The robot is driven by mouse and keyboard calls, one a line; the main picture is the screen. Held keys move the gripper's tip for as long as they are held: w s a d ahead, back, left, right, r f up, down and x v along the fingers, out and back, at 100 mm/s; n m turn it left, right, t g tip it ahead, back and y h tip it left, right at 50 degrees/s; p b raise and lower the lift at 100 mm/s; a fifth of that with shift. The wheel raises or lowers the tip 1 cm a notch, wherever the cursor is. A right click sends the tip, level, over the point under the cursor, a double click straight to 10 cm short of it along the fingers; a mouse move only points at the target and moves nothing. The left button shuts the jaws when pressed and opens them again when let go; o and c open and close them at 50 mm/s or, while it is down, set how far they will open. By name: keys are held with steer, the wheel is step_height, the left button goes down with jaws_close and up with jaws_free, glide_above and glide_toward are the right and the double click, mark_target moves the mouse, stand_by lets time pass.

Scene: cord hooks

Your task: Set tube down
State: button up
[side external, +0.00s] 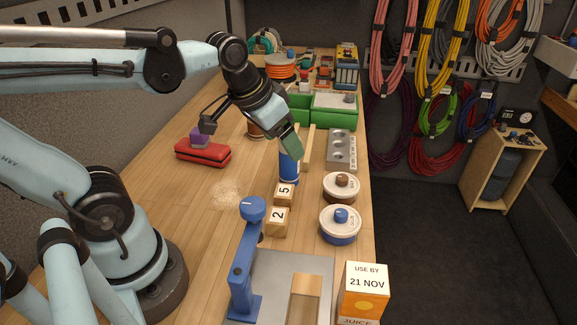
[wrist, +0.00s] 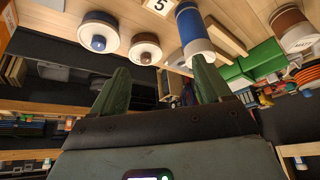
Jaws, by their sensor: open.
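A blue tube (side external: 289,168) with pale bands stands upright on the wooden bench, just below my gripper (side external: 291,143). The top of the tube is hidden behind the green fingers in the side view. In the wrist view, the blue tube (wrist: 192,28) is beyond the tip of the right-hand finger, and my gripper (wrist: 158,72) is open with nothing between its fingers. A brown tube (side external: 254,129) stands farther back; it also shows in the wrist view (wrist: 291,27) at the right.
A grey block with holes (side external: 341,151) and wooden strips (side external: 307,149) are beside the blue tube. Numbered cubes (side external: 277,221), two lidded round pots (side external: 340,224) and a blue-handled press (side external: 246,265) are nearer. Green bins (side external: 333,112) stand behind.

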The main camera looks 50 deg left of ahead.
steer(key=shift+s+d+f+t, duration=0.75)
steer(key=shift+s+f+t, duration=0.15)
steer(key=shift+s+f, duration=0.15)
stand_by(0.7)
